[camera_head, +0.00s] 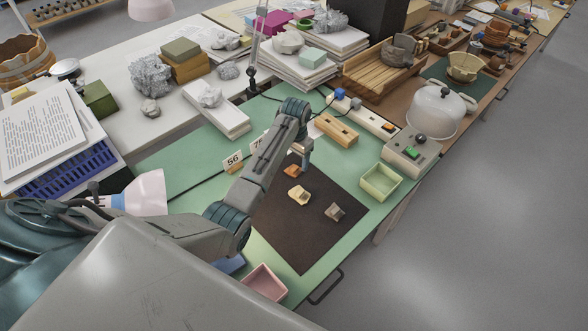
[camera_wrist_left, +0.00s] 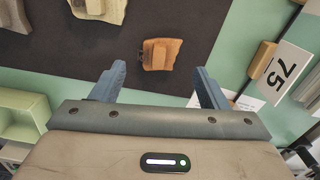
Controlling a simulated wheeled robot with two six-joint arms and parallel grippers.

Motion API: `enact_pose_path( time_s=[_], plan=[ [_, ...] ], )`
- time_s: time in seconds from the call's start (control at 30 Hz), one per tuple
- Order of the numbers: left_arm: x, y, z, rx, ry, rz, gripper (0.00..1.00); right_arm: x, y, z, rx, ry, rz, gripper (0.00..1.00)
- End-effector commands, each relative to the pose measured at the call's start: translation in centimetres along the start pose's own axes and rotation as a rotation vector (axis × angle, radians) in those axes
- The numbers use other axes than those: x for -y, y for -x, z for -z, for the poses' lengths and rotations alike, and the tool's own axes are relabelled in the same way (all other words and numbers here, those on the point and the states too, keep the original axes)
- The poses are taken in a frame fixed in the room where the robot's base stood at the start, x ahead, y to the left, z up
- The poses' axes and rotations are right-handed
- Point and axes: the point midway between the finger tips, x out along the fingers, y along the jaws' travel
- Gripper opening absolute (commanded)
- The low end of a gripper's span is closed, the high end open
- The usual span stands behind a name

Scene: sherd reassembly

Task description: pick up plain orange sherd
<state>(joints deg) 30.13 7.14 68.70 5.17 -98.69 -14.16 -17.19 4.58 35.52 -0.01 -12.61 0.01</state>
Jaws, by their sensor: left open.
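The plain orange sherd (camera_head: 291,171) lies on the dark mat (camera_head: 303,239), near its far edge. In the left wrist view the orange sherd (camera_wrist_left: 162,54) lies flat, ahead of the fingertips and roughly between them, with a darker brown patch at its left. My left gripper (camera_head: 305,165) hangs just beside the sherd at its right in the head view. In the left wrist view the left gripper (camera_wrist_left: 160,78) is open with nothing between its fingers. My right gripper is not in view.
A cream sherd (camera_head: 299,195) and a grey-brown sherd (camera_head: 334,212) lie on the same mat. A pale green tray (camera_head: 381,182) stands to the right and a pink tray (camera_head: 265,283) at the near edge.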

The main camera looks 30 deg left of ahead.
Motion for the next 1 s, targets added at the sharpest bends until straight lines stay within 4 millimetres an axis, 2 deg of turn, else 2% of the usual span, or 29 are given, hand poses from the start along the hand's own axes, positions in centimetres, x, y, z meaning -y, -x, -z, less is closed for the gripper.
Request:
enact_pose_path(
  time_s=[0.13,0.3,0.57,0.6,0.83,1.0],
  plan=[
    [0.0,-1.9,-0.1,0.004,0.0,-0.002,0.68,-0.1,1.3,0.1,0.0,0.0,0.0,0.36],
    [0.0,-4.0,-0.1,0.002,-0.001,-0.001,0.68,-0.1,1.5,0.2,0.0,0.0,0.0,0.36],
    [0.0,-4.5,-0.1,0.0,-0.001,0.0,0.68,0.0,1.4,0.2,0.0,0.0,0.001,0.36],
    [0.0,-4.5,-0.1,0.0,0.0,0.0,0.66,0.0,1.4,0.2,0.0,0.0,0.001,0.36],
    [0.0,-4.5,-0.1,0.0,0.0,0.0,0.21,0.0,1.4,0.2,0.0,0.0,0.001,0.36],
    [0.0,-4.5,-0.1,0.0,0.0,0.0,0.19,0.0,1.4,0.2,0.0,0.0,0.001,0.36]
  ],
)
